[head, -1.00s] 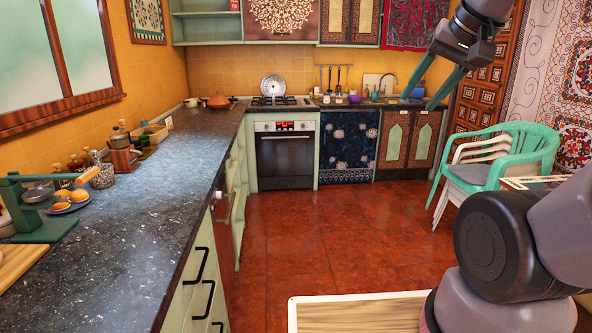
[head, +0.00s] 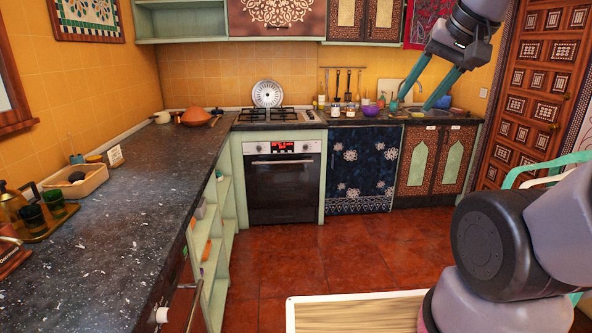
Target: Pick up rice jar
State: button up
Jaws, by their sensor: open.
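I cannot pick out a rice jar for certain. Several small bottles and jars (head: 336,108) stand on the back counter to the right of the stove, too small to tell their contents. My gripper (head: 418,101) is raised at the upper right, its two green fingers spread apart and pointing down and left. It is empty and appears in front of the far counter, well apart from any surface.
The dark left counter (head: 130,215) holds a tan tray (head: 75,183), a tray with dark glasses (head: 45,220) and a clay pot (head: 195,116). An oven (head: 283,185) stands ahead. Red floor (head: 300,262) is clear before it. A green chair (head: 545,168) is at right.

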aim_at(335, 106)
jog(key=i+l, duration=0.1)
jog(key=i, duration=4.35)
jog(key=j+u, duration=0.05)
jog(key=j, duration=0.05)
